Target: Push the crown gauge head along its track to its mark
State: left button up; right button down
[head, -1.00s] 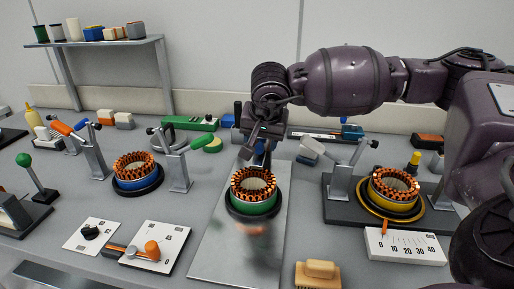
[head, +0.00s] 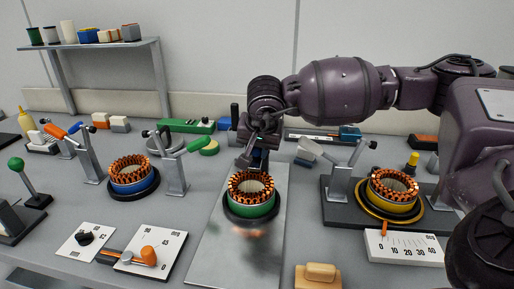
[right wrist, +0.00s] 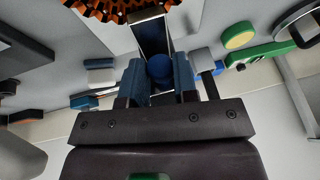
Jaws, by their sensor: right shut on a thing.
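My right gripper (head: 257,160) points down just behind the green-banded stator housing (head: 251,208), which has orange windings and stands on the steel plate (head: 215,255). In the right wrist view the gripper (right wrist: 160,82) is shut on a blue, round-topped piece (right wrist: 159,67), which looks like the crown gauge head. A shiny metal strip (right wrist: 152,38), perhaps its track, runs from it toward the orange windings (right wrist: 118,8). In the head view the gripper and wrist hide most of the held piece. I cannot make out its mark. My left gripper is not in view.
A blue-banded stator (head: 132,183) with a clamp stands left, and a yellow-banded stator (head: 390,205) stands right on a dark base. A dial card (head: 160,247), a scale plate (head: 405,247) and a brush (head: 318,276) lie in front. A green box (head: 185,126) is behind.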

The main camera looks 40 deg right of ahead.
aim_at(257, 149)
notch_tip(257, 149, up, 8)
jog(key=shift+f+p, duration=0.1)
jog(key=shift+p, duration=1.15)
jog(key=c, duration=1.1)
grip_release()
jog(key=shift+o, duration=1)
jog(key=shift+f, duration=0.1)
